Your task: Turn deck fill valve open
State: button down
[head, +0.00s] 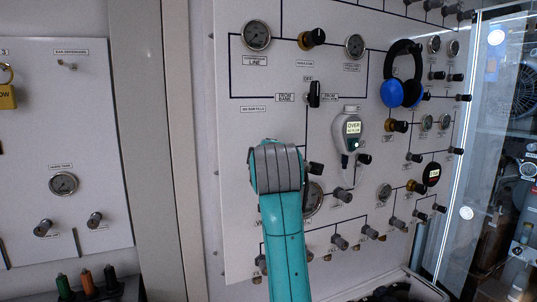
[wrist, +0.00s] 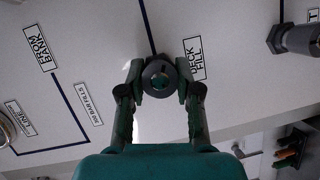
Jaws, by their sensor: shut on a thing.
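In the wrist view my gripper (wrist: 158,82) has a finger on each side of a round grey knob, the deck fill valve (wrist: 158,70), and is shut on it. The "DECK FILL" label (wrist: 195,58) is just right of the knob, partly covered by a finger. A dark line on the panel runs up to the knob. I cannot tell from this end-on view how far the valve is turned. In the head view my teal arm with its grey wrist reaches up in front of the panel (head: 235,180) and hides the fingers and the valve.
A selector knob (head: 314,94) sits above the arm. A grey handheld meter (head: 350,130) hangs to its right, and blue-black ear defenders (head: 403,75) hang farther right. In the wrist view another valve (wrist: 295,40) juts out at upper right. Panel left of the arm is mostly clear.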

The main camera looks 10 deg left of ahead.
jog(key=shift+f, duration=0.1)
jog(key=c, duration=0.8)
grip_release()
jog(key=v, duration=1.2)
